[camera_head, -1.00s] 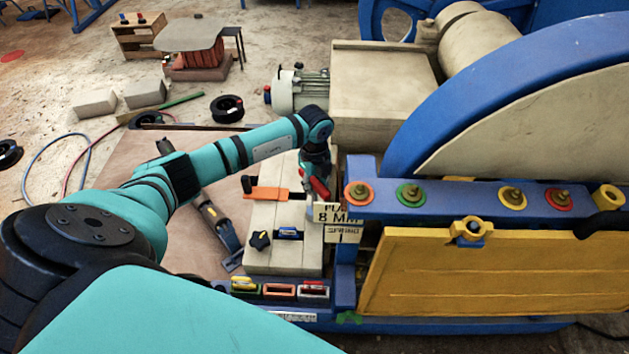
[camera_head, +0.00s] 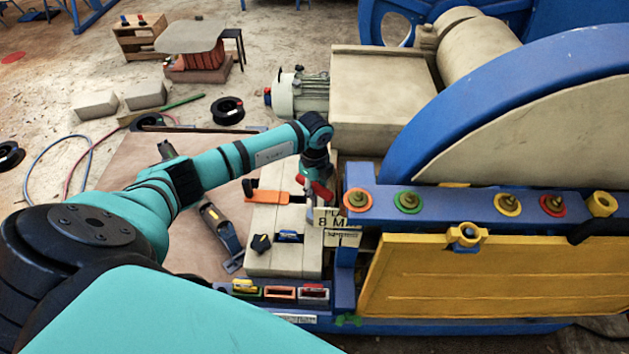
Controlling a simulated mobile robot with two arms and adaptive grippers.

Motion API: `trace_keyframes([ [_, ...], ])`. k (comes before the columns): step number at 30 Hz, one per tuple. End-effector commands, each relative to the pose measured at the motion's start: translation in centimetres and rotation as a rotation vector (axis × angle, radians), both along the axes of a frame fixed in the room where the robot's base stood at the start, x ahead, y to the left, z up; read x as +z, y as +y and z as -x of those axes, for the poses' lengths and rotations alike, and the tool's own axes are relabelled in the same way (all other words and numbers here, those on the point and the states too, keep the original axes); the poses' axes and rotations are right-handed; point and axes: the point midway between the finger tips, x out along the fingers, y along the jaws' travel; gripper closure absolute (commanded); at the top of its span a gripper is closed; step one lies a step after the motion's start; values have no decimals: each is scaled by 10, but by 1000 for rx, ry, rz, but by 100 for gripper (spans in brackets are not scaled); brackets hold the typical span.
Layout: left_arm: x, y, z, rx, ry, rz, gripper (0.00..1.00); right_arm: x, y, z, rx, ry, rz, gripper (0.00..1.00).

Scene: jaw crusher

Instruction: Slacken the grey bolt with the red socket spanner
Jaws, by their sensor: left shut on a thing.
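My left gripper (camera_head: 318,188) is at the end of the teal arm, pointing down beside the left end of the blue beam (camera_head: 455,203). It is shut on a red tool, the red socket spanner (camera_head: 322,192), seen only in part between the gripper and the beam. Several bolts stand up from the beam in coloured rings: orange (camera_head: 357,200), green (camera_head: 408,202), yellow (camera_head: 508,204) and red (camera_head: 553,204). I cannot tell which one is the grey bolt. The spanner's socket end is hidden. My right gripper is not in view.
A sign (camera_head: 338,218) hangs beside the gripper. An orange-handled tool (camera_head: 272,196) lies on the pale block (camera_head: 262,222). Coloured trays (camera_head: 281,293) sit on a blue ledge below. The large blue-rimmed wheel (camera_head: 440,130) and yellow panel (camera_head: 490,275) take up the right.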

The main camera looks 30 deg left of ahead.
Motion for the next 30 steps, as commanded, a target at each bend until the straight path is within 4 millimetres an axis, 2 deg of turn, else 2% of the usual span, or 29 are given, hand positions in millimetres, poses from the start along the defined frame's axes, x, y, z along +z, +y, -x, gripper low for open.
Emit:
trace_keyframes([
  [2,1,0,-1,1,-2,-1,100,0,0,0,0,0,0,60],
  [3,1,0,-1,1,-2,-1,80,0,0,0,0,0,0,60],
  [9,1,0,0,1,-1,0,57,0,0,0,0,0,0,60],
  [16,0,0,1,0,1,0,57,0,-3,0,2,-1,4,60],
  [20,8,0,-1,0,-2,0,57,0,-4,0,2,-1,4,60],
  [23,24,1,-1,0,-4,-2,57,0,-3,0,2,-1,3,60],
  [30,76,1,-1,0,-5,-2,57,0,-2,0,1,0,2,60],
])
